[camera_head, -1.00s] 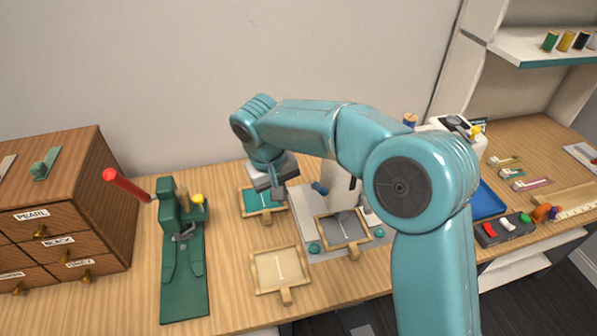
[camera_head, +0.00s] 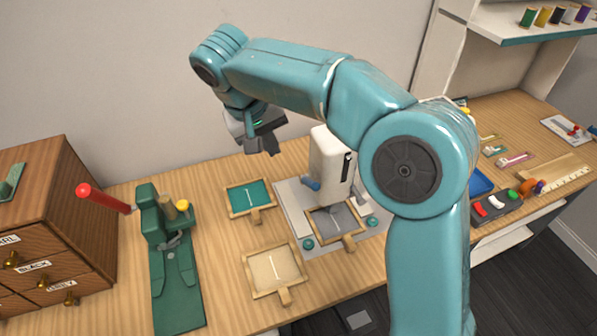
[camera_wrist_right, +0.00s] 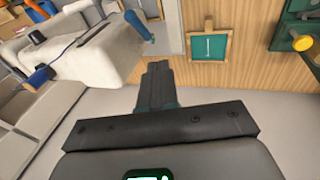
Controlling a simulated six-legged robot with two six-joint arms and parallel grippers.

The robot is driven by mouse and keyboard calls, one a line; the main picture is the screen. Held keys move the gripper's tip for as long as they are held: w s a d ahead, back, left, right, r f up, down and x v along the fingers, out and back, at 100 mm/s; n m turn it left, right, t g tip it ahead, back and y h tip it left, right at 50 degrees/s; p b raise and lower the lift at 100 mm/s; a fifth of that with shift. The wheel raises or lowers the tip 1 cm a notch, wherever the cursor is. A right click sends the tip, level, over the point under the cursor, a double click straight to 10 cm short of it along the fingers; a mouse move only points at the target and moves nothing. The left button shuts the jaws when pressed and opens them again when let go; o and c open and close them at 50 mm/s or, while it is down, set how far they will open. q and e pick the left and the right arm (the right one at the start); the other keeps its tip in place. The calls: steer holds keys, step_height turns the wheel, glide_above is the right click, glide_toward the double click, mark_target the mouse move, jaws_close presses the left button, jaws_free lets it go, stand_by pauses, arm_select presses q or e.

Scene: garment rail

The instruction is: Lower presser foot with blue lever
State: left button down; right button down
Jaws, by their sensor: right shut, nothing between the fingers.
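The white sewing machine (camera_head: 328,160) stands at the middle of the table, partly hidden behind my right arm. Its blue lever (camera_head: 312,184) sticks out from the left side of its head; the lever also shows in the right wrist view (camera_wrist_right: 138,25). A frame with grey fabric (camera_head: 334,222) lies at the machine's base below the head. The presser foot is too small to make out. My right gripper (camera_head: 266,145) is shut and empty, in the air up and left of the lever, apart from it. My left gripper is not in view.
A teal-fabric frame (camera_head: 249,198) and a cream-fabric frame (camera_head: 274,270) lie left of the machine. A green press (camera_head: 165,245) with a red-knobbed handle and a wooden drawer cabinet (camera_head: 50,220) stand further left. A switch panel (camera_head: 495,204) lies at the right.

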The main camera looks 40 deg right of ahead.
mark_target(312, 182)
steer(key=s+d+x, duration=0.2)
steer(key=x, duration=1)
steer(key=shift+r, duration=0.25)
steer(key=shift+s, duration=0.2)
